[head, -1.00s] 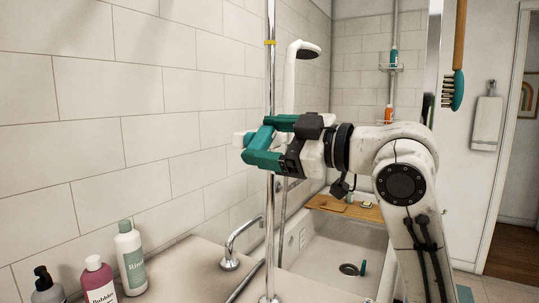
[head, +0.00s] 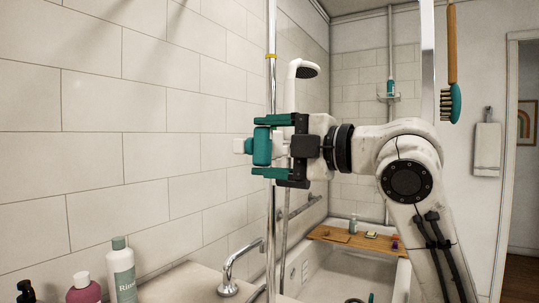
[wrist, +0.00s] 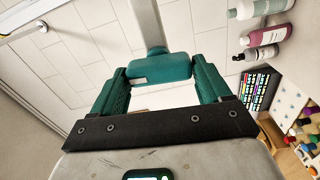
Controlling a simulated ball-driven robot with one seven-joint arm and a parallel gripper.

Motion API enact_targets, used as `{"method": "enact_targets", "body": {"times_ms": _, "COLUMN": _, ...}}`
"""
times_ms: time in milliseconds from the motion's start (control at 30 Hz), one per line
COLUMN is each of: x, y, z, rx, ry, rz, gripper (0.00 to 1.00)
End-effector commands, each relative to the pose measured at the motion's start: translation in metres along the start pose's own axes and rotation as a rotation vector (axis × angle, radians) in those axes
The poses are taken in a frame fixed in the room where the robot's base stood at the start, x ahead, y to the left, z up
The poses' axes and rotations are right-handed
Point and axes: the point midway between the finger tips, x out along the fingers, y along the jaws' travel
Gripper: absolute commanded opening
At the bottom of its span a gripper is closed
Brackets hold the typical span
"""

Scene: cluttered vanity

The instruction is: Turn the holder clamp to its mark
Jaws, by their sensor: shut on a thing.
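The holder clamp (head: 261,149) is a teal block with a white stub on its left, set on the chrome rail (head: 271,88) in the head view. My gripper (head: 266,146) reaches it from the right with teal fingers above and below it, shut on it. In the wrist view the clamp (wrist: 161,70) sits between the two fingertips (wrist: 160,74), with the rail running away behind it. A yellow band (head: 271,56) circles the rail above the clamp. Part of the clamp is hidden by the fingers.
A chrome tap (head: 240,262) stands below by the bathtub (head: 335,268), with a wooden tray (head: 350,238) across it. Several bottles, including a white one (head: 122,273), stand lower left. The tiled wall (head: 150,130) is on the left. A brush (head: 453,70) hangs right.

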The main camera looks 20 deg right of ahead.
Motion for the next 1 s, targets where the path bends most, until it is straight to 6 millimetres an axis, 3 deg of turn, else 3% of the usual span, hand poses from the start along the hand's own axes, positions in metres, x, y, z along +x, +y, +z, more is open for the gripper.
{"method": "enact_targets", "body": {"times_ms": 300, "x": -0.0002, "y": 0.0, "z": -0.0002, "rx": -0.094, "ry": 0.0, "rz": 0.002, "gripper": 0.47}}
{"method": "enact_targets", "body": {"times_ms": 767, "x": -0.0002, "y": 0.0005, "z": -0.0002, "rx": -0.106, "ry": 0.0, "rz": 0.002, "gripper": 0.47}}
{"method": "enact_targets", "body": {"times_ms": 800, "x": -0.0002, "y": 0.0005, "z": -0.0002, "rx": -0.106, "ry": 0.0, "rz": 0.002, "gripper": 0.79}}
{"method": "enact_targets", "body": {"times_ms": 1000, "x": -0.0001, "y": 0.0001, "z": -0.0002, "rx": -0.105, "ry": 0.0, "rz": 0.001, "gripper": 0.98}}
